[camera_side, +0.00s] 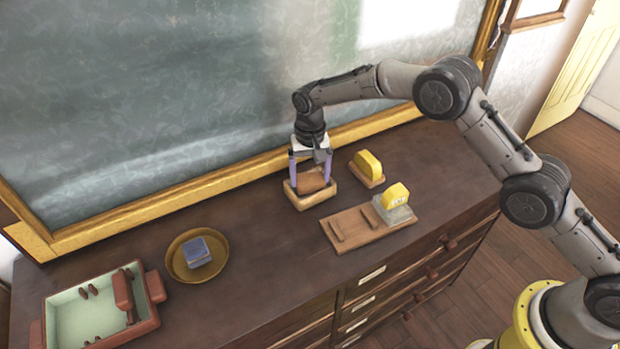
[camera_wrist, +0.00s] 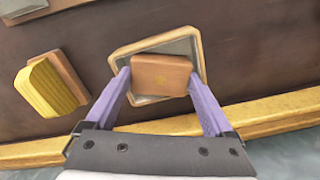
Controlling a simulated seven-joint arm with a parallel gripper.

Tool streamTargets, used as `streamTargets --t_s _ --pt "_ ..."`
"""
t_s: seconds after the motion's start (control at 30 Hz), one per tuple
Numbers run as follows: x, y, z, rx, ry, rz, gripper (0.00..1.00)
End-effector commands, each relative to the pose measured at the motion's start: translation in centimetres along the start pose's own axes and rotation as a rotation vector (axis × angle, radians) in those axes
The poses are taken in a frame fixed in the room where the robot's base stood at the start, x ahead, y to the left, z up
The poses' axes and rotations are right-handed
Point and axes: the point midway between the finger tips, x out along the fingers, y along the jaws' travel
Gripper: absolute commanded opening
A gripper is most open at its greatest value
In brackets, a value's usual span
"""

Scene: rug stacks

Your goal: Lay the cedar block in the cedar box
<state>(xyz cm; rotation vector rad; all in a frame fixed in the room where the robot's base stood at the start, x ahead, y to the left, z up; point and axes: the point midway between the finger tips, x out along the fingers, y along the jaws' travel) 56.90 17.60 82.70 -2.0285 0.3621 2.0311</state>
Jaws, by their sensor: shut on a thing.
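The brown wooden block, which I take as the cedar block (camera_side: 312,180), is between the fingers of my gripper (camera_side: 310,183), and they are shut on it. In the wrist view the block (camera_wrist: 160,75) is gripped at both ends by the lilac fingers (camera_wrist: 158,77). It is over or inside a small light-wood tray (camera_side: 316,202) with a grey inside; whether it touches the tray floor I cannot tell. A red-brown box (camera_side: 133,333) with a pale green inside, at the lower left, looks like the cedar box. Small brown pieces lie in it.
A round brass dish (camera_side: 173,262) holds a blue block (camera_side: 196,252). A wooden board (camera_side: 352,228) carries a yellow-topped grey piece (camera_side: 397,203). Another yellow piece (camera_side: 368,164) stands behind. The framed board (camera_side: 150,120) rises behind the dresser top, which is clear between dish and tray.

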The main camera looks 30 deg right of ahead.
Motion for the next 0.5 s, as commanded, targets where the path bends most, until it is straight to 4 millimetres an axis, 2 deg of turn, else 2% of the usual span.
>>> streamTargets --t_s 0.1,0.47,0.5 --pt "1.23 -0.02 -0.02 0.000 0.001 -0.001 0.32" --pt "1.57 -0.03 -0.03 0.000 0.001 -0.001 0.32" --pt "1.56 -0.03 -0.03 0.000 0.002 -0.001 0.93"
